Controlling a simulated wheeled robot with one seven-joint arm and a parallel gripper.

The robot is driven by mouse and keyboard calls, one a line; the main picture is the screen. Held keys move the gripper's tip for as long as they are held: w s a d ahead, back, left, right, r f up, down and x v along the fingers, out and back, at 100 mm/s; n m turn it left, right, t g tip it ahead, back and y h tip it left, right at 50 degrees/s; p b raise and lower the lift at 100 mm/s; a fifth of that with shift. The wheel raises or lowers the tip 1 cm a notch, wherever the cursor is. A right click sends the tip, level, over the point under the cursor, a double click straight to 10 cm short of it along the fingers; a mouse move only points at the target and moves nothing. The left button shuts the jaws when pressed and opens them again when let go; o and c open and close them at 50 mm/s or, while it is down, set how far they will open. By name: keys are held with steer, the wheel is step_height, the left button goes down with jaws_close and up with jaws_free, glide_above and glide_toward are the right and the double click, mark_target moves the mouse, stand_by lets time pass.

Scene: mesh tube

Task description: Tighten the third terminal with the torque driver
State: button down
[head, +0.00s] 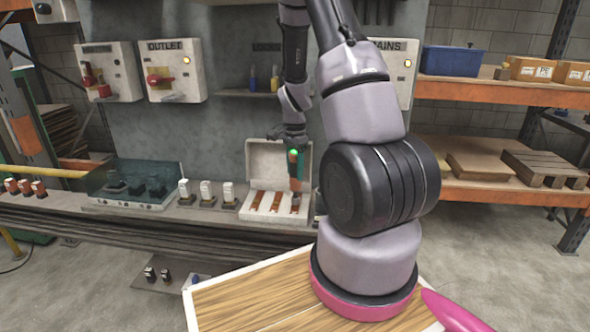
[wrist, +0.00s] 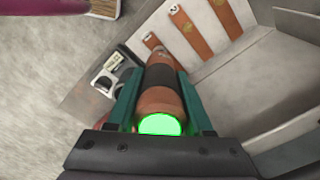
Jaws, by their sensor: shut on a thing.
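My gripper (head: 295,158) is shut on the torque driver, an orange-brown tool with a dark band (wrist: 160,95). The driver points down at the rightmost of three copper strips in the open white terminal box (head: 250,212). In the wrist view the driver's far end is near the end of a strip; whether it touches the terminal is hidden. The other two copper strips (head: 256,201) lie to the left, uncovered. The box lid (head: 262,160) stands open behind.
Several white-topped devices (head: 207,192) stand left of the box on the bench, beside a clear teal-tinted case (head: 135,183). An outlet panel (head: 175,70) is on the wall. Orange shelves (head: 500,95) with a blue bin (head: 453,60) stand at right.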

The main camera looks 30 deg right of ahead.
mark_target(295, 152)
steer(key=shift+f, duration=0.65)
stand_by(1.4)
steer(key=shift+r, duration=0.1)
stand_by(0.7)
steer(key=shift+r, duration=2.9)
